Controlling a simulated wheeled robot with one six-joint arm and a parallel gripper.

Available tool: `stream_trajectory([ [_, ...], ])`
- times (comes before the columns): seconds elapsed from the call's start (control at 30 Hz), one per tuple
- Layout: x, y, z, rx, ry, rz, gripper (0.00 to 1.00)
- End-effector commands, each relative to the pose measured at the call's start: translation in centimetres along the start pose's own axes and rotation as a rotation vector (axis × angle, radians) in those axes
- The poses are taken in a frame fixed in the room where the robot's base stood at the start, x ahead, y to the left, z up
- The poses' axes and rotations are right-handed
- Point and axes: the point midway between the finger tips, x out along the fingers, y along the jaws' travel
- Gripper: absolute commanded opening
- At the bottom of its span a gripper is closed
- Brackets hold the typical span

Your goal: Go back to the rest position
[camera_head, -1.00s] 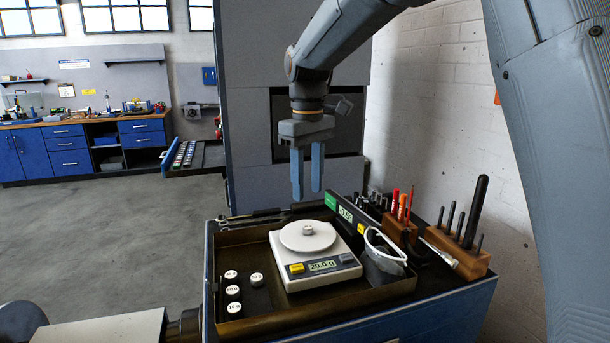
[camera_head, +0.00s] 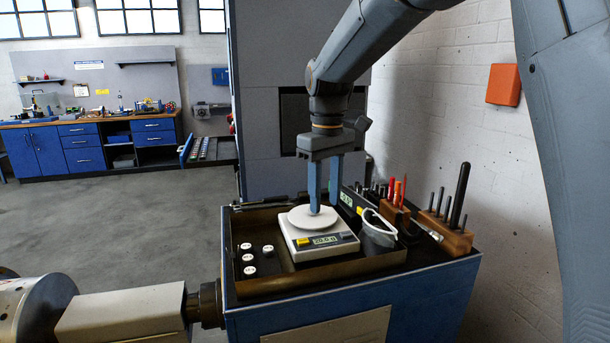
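My gripper (camera_head: 325,207) hangs with its two blue fingers pointing down and apart, with nothing seen between them. It appears above or in front of the white scale (camera_head: 318,250); the exact gap is unclear. The left fingertip overlaps the round pan (camera_head: 300,218) in the picture and hides part of it. The small weight seen earlier on the pan is not visible. The scale's display (camera_head: 325,240) is lit, but its digits are hard to read. Several white-topped weights (camera_head: 249,270) stand in the dark tray (camera_head: 285,286) left of the scale.
Right of the scale are safety glasses (camera_head: 379,230) and wooden tool blocks (camera_head: 453,240) with upright tools. A grey cabinet (camera_head: 270,90) stands behind, a white brick wall (camera_head: 430,130) at right. Open floor (camera_head: 110,220) lies left. A metal cylinder (camera_head: 35,308) shows at lower left.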

Motion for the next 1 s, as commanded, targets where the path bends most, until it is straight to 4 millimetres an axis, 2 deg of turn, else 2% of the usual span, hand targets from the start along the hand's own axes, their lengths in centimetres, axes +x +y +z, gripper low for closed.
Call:
stream_trajectory([
  [0.27,3.8,0.9,4.6,0.139,0.015,0.007,0.39],
  [0.37,5.6,1.0,7.1,0.208,0.023,0.011,0.39],
  [0.47,8.0,1.0,10.5,0.301,0.035,0.016,0.39],
  [0.6,12.0,0.2,16.9,0.469,0.057,0.025,0.39],
  [0.7,14.3,-0.9,21.0,0.574,0.073,0.031,0.39],
  [0.8,15.9,-1.9,23.9,0.652,0.085,0.035,0.39],
  [0.9,16.8,-2.7,25.6,0.697,0.093,0.037,0.39],
  [1.0,17.2,-3.1,26.2,0.716,0.096,0.038,0.39],
])
